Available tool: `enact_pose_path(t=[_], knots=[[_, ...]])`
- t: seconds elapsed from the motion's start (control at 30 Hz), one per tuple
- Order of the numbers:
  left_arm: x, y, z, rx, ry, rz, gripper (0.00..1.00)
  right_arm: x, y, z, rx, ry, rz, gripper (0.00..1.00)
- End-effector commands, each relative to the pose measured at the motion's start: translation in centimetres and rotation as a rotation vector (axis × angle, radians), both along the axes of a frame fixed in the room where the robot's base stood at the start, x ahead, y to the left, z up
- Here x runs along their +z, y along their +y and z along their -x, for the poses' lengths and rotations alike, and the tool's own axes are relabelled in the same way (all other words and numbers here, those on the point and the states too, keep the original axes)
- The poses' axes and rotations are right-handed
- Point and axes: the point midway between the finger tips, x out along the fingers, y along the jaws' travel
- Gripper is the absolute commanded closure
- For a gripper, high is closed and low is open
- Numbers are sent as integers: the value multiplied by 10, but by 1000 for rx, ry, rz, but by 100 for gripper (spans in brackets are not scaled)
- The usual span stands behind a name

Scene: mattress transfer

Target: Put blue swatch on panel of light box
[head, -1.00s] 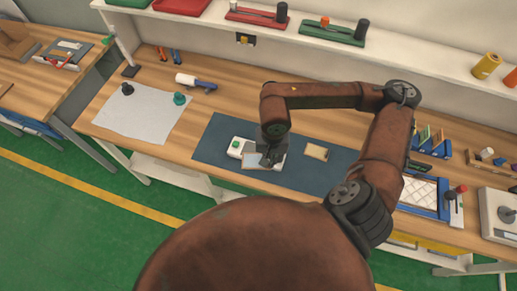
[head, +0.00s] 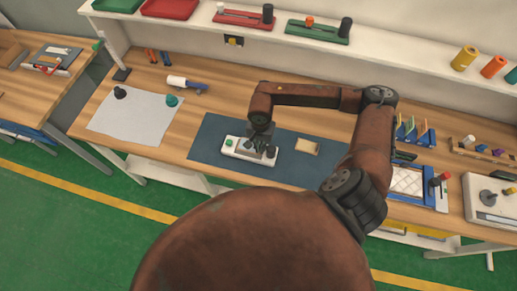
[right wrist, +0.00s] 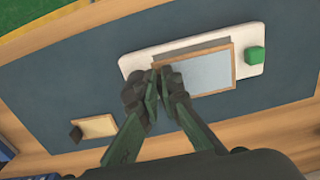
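The light box (head: 237,152) is a white, flat box with a green button, on the dark blue mat in the head view. It also shows in the right wrist view (right wrist: 140,61). The blue swatch (right wrist: 208,71) is a pale blue rectangle in a thin wooden frame. It lies over the middle of the light box, and the panel beneath is hidden. My right gripper (right wrist: 163,76) has its fingertips close together at one end of the swatch and looks shut on that edge. I cannot tell whether the swatch touches the panel. My left gripper is not in view.
A tan framed swatch (head: 306,147) lies on the dark blue mat (head: 208,141), right of the light box. A white sheet (head: 142,125) with two small knobbed things lies at left. A rack of colored cards (head: 413,133) stands at right. The mat around the light box is mostly clear.

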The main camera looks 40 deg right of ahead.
Motion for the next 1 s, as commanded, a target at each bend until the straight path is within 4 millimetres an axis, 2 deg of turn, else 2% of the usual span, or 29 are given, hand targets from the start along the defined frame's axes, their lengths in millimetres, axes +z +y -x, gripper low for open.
enact_pose_path(t=[0.27, 0.5, 0.93, 0.97, 1.0], knots=[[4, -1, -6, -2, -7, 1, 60, -17, -2, -13, 1, 2, -1, 100], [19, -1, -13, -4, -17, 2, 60, -45, -2, -14, 1, 1, -2, 100], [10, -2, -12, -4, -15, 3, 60, -53, -3, -14, 1, 0, 0, 100], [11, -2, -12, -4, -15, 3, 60, -52, -3, -14, 1, 0, 0, 93], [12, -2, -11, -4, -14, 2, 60, -51, -3, -14, 1, 0, 0, 90]])
